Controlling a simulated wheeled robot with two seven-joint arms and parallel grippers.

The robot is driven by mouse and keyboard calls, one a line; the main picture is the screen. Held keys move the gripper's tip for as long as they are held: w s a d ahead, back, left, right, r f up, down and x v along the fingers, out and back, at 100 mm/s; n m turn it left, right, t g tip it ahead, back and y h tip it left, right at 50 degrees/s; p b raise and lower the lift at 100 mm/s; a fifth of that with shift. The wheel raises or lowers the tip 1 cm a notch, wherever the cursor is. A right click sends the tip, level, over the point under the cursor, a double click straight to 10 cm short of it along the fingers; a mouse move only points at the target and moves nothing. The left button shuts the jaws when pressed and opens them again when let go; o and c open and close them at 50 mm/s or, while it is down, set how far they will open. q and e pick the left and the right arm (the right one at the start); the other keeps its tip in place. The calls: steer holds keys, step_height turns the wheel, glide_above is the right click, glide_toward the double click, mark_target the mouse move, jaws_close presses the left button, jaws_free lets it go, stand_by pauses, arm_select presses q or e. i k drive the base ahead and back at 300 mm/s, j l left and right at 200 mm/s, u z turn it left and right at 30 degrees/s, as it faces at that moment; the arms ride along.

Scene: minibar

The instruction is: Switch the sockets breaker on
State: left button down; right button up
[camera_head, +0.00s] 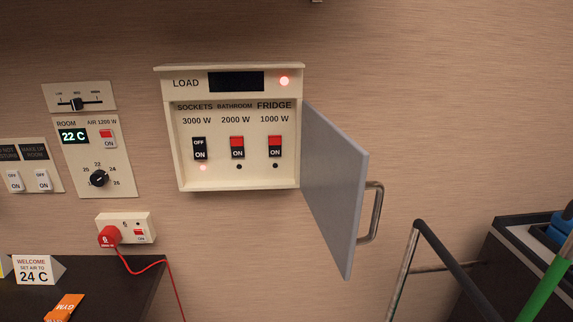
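The breaker box (181,150) is on the wall in the head view, with its grey door (335,190) swung open to the right. The sockets breaker (200,148) is the leftmost of three, under "SOCKETS 3000 W". Neither gripper is in view.
The open door's metal handle (374,212) sticks out at right. Left are a thermostat panel (84,170), a wall socket (143,229) with a red plug (109,236), and a dark table (90,295). A dark-railed frame (450,262) stands lower right.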

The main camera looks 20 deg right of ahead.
mark_target(199, 143)
steer(key=k+l, duration=0.5)
steer(key=l, duration=0.15)
steer(key=k+l+u, duration=0.15)
steer(key=k+l, duration=0.3)
steer(key=l, duration=0.2)
